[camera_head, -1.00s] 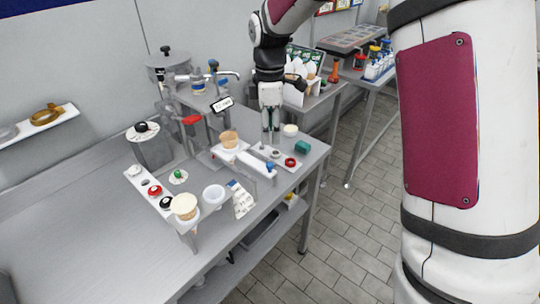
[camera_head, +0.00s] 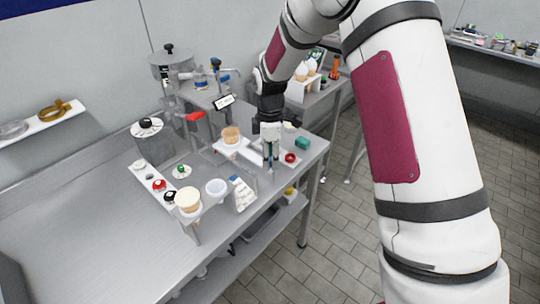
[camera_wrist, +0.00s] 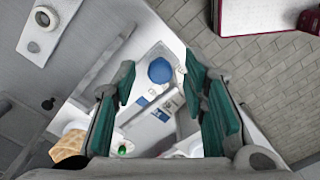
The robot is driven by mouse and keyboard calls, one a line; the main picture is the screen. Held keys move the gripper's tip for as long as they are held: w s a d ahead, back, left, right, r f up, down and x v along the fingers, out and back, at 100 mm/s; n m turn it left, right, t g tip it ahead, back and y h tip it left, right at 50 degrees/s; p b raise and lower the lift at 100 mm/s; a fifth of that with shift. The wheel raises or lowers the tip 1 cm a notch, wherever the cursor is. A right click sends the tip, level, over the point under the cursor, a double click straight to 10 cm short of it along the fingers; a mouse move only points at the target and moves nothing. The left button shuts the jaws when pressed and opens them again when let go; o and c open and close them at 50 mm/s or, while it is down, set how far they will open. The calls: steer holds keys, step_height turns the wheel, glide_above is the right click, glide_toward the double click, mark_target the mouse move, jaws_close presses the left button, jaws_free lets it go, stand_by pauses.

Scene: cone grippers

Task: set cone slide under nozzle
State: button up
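A white cone slide (camera_head: 232,148) lies on the steel table, with a waffle cone (camera_head: 231,134) upright in it near its left end. The cone shows at the lower left of the wrist view (camera_wrist: 70,146). The slide's blue round knob (camera_wrist: 159,70) lies ahead, between the lines of my gripper's green fingers. My gripper (camera_head: 270,163) points down over the slide's right end and hides the knob in the head view. In the wrist view my gripper (camera_wrist: 160,85) is open and empty. I cannot clearly make out the nozzle near the red-handled machine (camera_head: 195,116).
A white cup (camera_head: 216,188), another filled cup (camera_head: 188,199) and a white sloped holder (camera_head: 243,194) stand at the front.

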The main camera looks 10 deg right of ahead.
mark_target(251, 154)
jaws_close()
steer(key=w+a+b, duration=0.1)
steer(key=w, duration=0.1)
steer(key=w+a+b, duration=0.1)
steer(key=w+b, duration=0.1)
steer(key=w+a+b, duration=0.2)
steer(key=shift+f, duration=0.15)
steer(key=shift+w+a+b, duration=0.35)
steer(key=shift+a+b, duration=0.05)
jaws_free()
steer(key=shift+r, duration=0.2)
